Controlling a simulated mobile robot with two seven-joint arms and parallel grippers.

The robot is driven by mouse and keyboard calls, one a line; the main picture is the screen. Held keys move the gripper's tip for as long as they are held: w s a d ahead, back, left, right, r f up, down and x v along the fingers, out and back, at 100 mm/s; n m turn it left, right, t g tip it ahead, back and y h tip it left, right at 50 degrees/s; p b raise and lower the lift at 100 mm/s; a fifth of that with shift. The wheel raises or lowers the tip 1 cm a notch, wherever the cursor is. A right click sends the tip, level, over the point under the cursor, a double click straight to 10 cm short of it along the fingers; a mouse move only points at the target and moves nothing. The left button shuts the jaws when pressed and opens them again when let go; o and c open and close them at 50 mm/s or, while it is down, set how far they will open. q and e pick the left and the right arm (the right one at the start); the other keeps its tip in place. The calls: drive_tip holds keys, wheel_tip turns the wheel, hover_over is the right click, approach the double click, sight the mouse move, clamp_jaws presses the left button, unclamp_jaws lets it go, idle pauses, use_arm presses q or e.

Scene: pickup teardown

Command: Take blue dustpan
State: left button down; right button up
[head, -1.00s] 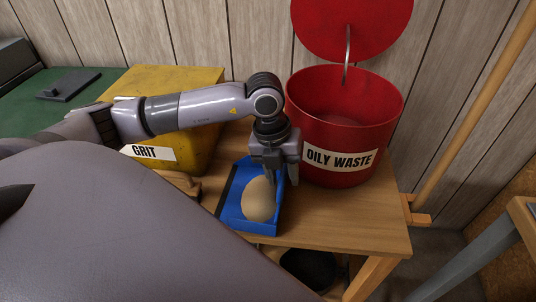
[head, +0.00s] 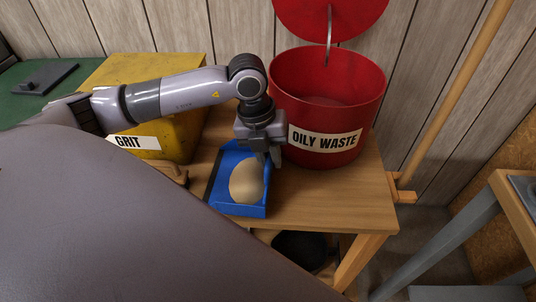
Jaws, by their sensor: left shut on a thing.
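The blue dustpan (head: 214,195) lies on the wooden table in front of the red bin. A rounded tan heap (head: 247,181) sits in it. My left gripper (head: 268,160) points down at the dustpan's right side, with its fingers shut on the dustpan's side wall. The fingertips are partly hidden against the dustpan and the heap. My right gripper is not in view.
The red OILY WASTE bin (head: 325,110) stands open right behind the gripper, its lid (head: 340,15) raised. A yellow GRIT box (head: 180,110) stands to the left. The wooden table (head: 335,205) is clear at right. A wooden pole (head: 455,90) leans at right.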

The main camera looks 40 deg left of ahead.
use_arm(q)
wheel_tip(320, 180, up, 27)
drive_tip(key=p, duration=0.2)
drive_tip(key=shift+r+p, duration=0.2)
drive_tip(key=shift+p, duration=0.2)
idle(0.7)
